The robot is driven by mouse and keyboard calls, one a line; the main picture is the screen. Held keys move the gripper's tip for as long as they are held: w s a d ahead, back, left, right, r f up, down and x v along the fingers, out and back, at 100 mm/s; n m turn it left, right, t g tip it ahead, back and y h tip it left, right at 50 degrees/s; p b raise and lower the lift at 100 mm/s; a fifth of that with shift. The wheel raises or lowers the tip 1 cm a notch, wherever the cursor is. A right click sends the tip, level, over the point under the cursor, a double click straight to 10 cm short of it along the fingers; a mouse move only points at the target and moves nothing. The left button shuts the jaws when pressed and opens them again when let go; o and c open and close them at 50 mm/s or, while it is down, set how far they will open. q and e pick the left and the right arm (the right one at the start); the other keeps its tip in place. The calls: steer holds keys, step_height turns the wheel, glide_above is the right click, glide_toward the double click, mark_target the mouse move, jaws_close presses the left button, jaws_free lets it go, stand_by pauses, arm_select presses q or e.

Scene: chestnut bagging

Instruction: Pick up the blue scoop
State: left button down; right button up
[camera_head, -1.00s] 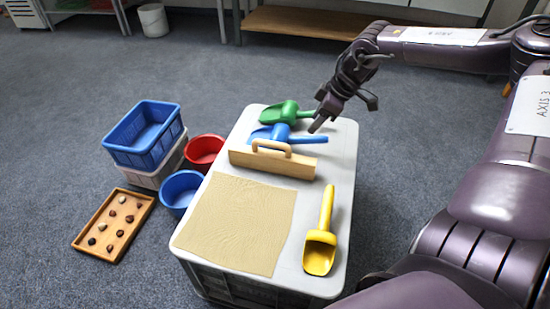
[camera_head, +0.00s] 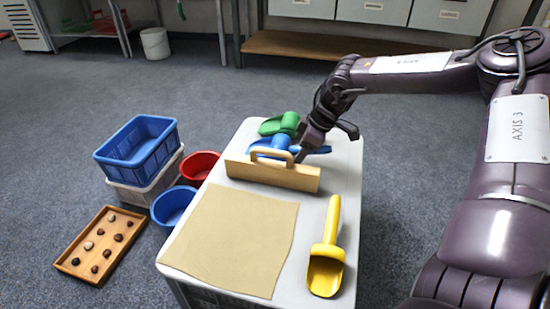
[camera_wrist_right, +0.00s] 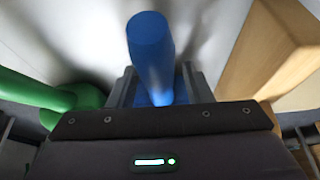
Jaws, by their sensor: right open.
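The blue scoop (camera_head: 271,148) lies on the grey table top between the green scoop and the wooden block with a handle. My right gripper (camera_head: 308,148) is low over the scoop's handle and hides part of it. In the right wrist view the blue handle (camera_wrist_right: 151,50) stands between the two open fingers (camera_wrist_right: 155,88). I cannot tell whether the fingers touch it. The green scoop (camera_head: 278,124) lies just behind, and shows at the left of the wrist view (camera_wrist_right: 50,97). My left gripper is not in view.
The handled wooden block (camera_head: 272,173) stands close in front of the blue scoop. A tan sheet (camera_head: 230,238) and a yellow scoop (camera_head: 326,262) lie nearer on the table. Blue (camera_head: 172,206) and red (camera_head: 198,167) bowls, stacked crates (camera_head: 140,148) and a chestnut tray (camera_head: 100,243) are at the left.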

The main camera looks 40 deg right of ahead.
steer(key=shift+r, duration=0.1)
jaws_close()
